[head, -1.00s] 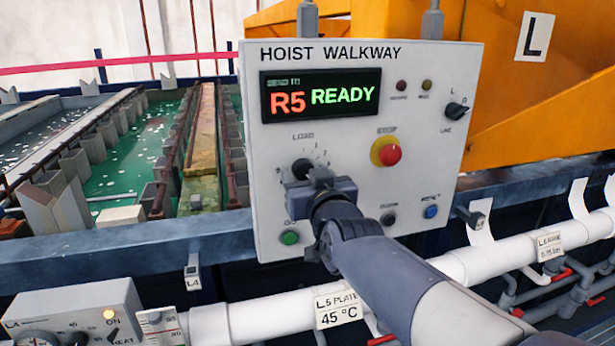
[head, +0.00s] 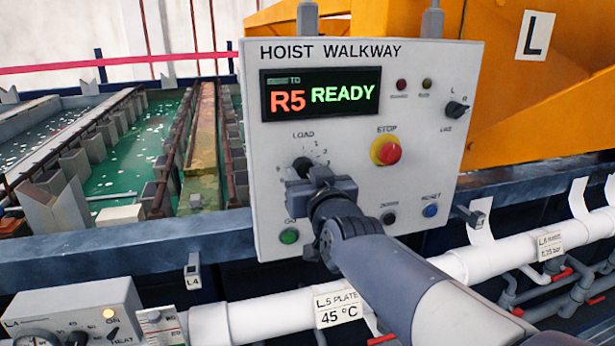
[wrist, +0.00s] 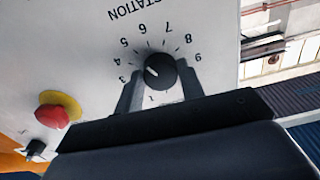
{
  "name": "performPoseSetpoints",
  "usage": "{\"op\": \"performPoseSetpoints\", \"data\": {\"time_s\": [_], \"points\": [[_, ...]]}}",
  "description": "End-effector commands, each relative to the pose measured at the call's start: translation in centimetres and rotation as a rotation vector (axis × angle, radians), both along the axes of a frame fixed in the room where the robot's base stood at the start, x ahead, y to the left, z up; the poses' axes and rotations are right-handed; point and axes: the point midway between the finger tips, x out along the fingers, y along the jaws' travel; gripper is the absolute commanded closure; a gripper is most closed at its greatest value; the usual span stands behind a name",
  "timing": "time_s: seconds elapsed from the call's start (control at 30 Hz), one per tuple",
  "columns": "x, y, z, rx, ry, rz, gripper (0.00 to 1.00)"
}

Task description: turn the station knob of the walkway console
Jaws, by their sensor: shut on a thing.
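The walkway console is a white box (head: 355,60) marked HOIST WALKWAY, with a display (head: 320,93) reading R5 READY. Its station knob (head: 302,167) is dark and partly hidden behind my gripper (head: 307,178) in the head view. In the wrist view the round black station knob (wrist: 160,72) sits in a ring of upside-down numbers under the word STATION. Its white pointer line aims up and left, roughly between 4 and 5. My gripper (wrist: 160,84) is shut on the knob, one finger on each side.
A red stop button (head: 389,154) in a yellow ring stands right of my gripper. A green button (head: 289,236), a blue reset button (head: 431,211) and a small selector (head: 457,109) are also on the panel. A white pipe (head: 270,313) runs below, with tanks behind left.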

Motion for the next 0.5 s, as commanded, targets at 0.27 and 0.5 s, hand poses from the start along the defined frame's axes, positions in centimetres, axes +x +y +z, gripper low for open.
{"op": "performPoseSetpoints", "data": {"time_s": [0.27,0.5], "points": [[-0.02,0.05,-0.25,0.142,0.039,0.001,0.86],[-0.04,0.09,-0.14,0.302,0.085,0.001,0.86]]}}
